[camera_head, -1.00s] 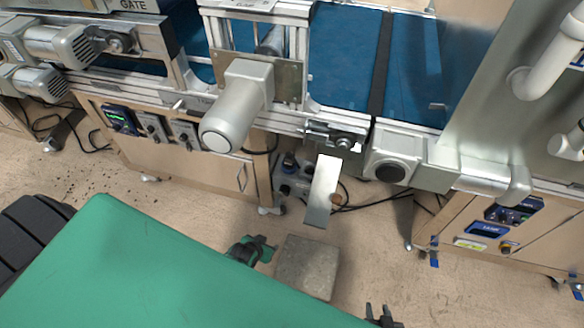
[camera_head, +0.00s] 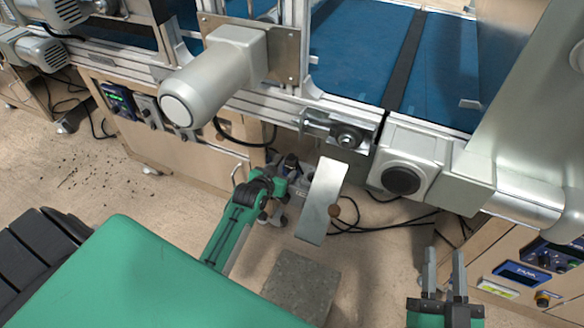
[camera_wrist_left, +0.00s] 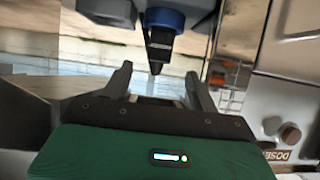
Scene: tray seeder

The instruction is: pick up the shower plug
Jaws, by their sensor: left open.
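The plug is beyond the fingertips, and nothing is held. In the head view my left gripper (camera_head: 280,182) is at the small unit beneath the conveyor, and its fingertips are hard to make out. My right gripper (camera_head: 444,268) is open and empty at lower right.
A tilted metal plate (camera_head: 322,200) hangs just right of my left gripper. A grey block (camera_head: 300,285) stands on the floor below. The conveyor frame and a grey motor (camera_head: 215,75) are above. Black cables (camera_head: 385,228) lie behind the plate.

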